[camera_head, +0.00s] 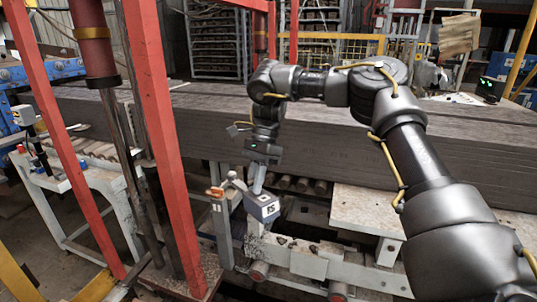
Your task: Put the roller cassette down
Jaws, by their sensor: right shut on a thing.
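My right gripper (257,186) hangs down from the right arm, which reaches in from the right. It is shut on the roller cassette (262,208), a small blue-grey block with a white label and dark lettering. The cassette is slightly tilted, beside the red post and close to the white machine frame (310,263). I cannot tell whether its underside touches the frame. The fingertips are small and partly merge with the block. My left gripper is not in view.
Red posts (160,130) stand just left of the cassette. An orange-tipped fitting (214,192) is close to its left. A long stack of grey boards (340,140) runs behind it. A pale flat top (370,212) lies to the right, and a roller bench (95,172) stands at the left.

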